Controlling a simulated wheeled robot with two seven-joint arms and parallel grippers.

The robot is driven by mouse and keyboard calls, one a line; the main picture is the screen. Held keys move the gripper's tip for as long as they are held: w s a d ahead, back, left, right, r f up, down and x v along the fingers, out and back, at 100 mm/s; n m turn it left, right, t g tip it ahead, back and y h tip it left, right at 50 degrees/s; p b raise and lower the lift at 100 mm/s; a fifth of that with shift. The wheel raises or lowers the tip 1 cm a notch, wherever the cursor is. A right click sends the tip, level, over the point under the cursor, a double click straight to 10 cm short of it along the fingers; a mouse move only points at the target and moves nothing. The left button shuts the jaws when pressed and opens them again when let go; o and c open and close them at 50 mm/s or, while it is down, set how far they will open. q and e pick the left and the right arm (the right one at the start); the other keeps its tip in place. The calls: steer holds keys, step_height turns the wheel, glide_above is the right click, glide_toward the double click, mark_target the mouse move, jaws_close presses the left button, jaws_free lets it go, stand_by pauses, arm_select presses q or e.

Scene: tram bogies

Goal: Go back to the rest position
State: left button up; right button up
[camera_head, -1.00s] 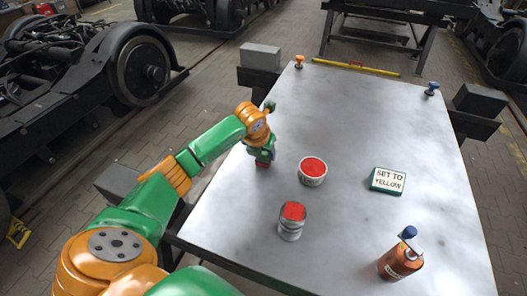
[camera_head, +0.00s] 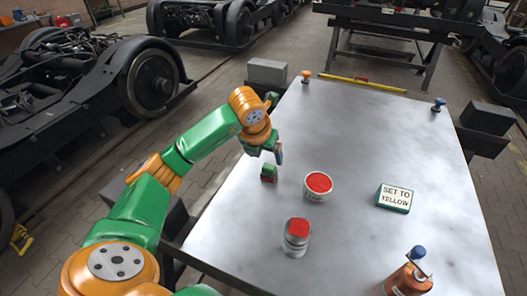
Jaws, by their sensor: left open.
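My left gripper (camera_head: 267,152) hangs over the left side of the grey metal table (camera_head: 370,130), open, with its fingers pointing down. My green and orange left arm reaches in from the lower left. My right gripper is not in view.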

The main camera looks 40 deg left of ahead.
arm_select(q)
steer(key=v, duration=0.3)
steer(key=shift+f, duration=0.1)
